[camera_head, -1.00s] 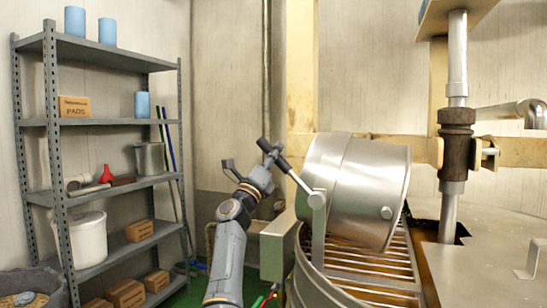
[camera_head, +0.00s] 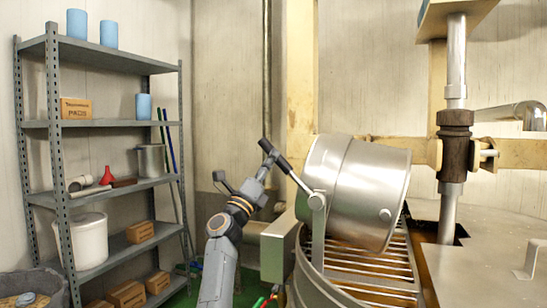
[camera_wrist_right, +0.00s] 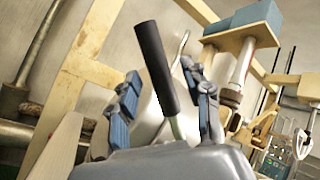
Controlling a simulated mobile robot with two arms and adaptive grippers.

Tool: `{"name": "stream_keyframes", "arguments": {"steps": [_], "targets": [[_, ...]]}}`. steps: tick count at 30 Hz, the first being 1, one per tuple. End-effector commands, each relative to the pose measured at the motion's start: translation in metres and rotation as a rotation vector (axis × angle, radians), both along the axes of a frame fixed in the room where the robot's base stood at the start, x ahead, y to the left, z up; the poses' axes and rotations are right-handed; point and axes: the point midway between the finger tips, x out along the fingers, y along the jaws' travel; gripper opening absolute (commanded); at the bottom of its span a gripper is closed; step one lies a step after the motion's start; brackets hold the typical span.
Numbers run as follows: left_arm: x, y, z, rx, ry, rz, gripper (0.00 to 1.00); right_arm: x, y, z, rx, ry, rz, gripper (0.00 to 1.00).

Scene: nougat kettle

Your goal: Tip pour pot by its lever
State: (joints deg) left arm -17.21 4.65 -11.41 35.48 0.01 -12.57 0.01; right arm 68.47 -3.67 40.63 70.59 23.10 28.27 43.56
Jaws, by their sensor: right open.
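The steel pour pot (camera_head: 362,192) lies tilted in its frame above a slatted grate, its side pivot showing. Its lever has a black grip (camera_head: 275,156) and a thin metal rod running down to the pivot. My right gripper (camera_head: 265,168) is at the lever, just below the grip's upper end. In the right wrist view its blue-padded fingers (camera_wrist_right: 165,105) are open, one on each side of the black grip (camera_wrist_right: 155,68) in the picture. I cannot tell whether either finger touches it. My left gripper is not in view.
A metal shelf rack (camera_head: 105,122) with boxes, blue cylinders and a white bucket (camera_head: 88,242) stands at the left. A grey control box (camera_head: 279,248) is close beside my right arm. A vertical steel shaft (camera_head: 447,215) and flat metal deck (camera_head: 492,240) are at the right.

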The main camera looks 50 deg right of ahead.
Motion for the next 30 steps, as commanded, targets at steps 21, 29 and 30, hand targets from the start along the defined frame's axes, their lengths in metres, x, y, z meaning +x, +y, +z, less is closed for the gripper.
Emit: {"name": "stream_keyframes", "arguments": {"steps": [21,29,30], "targets": [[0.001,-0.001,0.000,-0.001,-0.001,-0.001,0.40,-0.014,0.066,-0.049,-0.001,-0.001,-0.001,0.48],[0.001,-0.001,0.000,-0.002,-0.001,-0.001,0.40,-0.014,0.066,-0.049,-0.001,-0.001,-0.001,0.48],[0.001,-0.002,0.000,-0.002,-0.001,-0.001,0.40,-0.014,0.066,-0.049,-0.001,-0.001,-0.001,0.48]]}}
